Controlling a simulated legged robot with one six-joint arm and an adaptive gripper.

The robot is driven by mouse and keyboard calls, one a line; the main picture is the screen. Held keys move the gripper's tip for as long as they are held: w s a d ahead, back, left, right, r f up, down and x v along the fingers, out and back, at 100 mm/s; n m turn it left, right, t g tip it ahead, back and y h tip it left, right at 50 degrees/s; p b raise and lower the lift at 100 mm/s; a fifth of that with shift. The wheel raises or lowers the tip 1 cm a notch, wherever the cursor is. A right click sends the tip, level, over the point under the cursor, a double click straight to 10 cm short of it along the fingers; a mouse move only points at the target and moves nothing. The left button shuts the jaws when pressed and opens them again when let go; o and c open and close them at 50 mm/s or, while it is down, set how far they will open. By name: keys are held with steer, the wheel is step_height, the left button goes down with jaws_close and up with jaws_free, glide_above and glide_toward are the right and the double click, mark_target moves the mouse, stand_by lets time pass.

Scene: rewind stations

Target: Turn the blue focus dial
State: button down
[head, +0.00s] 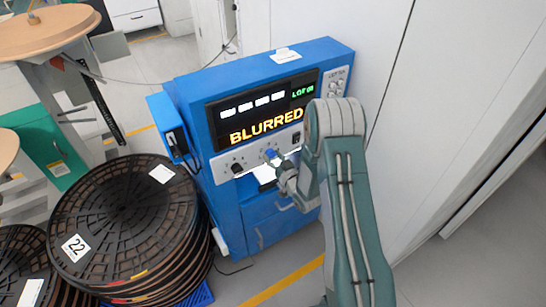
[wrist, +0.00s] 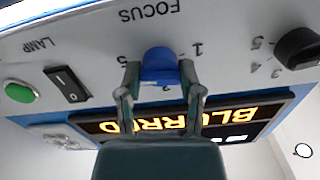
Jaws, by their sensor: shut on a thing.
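The blue focus dial (wrist: 160,66) sits on the pale control panel under the word FOCUS, between a 1 and a 5 mark; the wrist view is upside down. My gripper (wrist: 160,88) has a finger on each side of the dial and is shut on it. In the head view the dial (head: 271,153) shows as a small blue spot at the tip of my gripper (head: 280,165), which partly hides it. The display (head: 265,125) on the blue machine (head: 190,100) reads BLURRED in orange.
A black knob (wrist: 298,48) stands beside the dial, with a lamp switch (wrist: 67,83) and green button (wrist: 21,92) on the other side. A white wall (head: 440,100) is at the right.

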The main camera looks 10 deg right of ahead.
steer(key=shift+n, duration=0.3)
steer(key=n, duration=0.9)
steer(key=shift+a, duration=0.1)
stand_by(0.5)
steer(key=shift+c, duration=1.3)
jaws_free()
steer(key=v, duration=1.2)
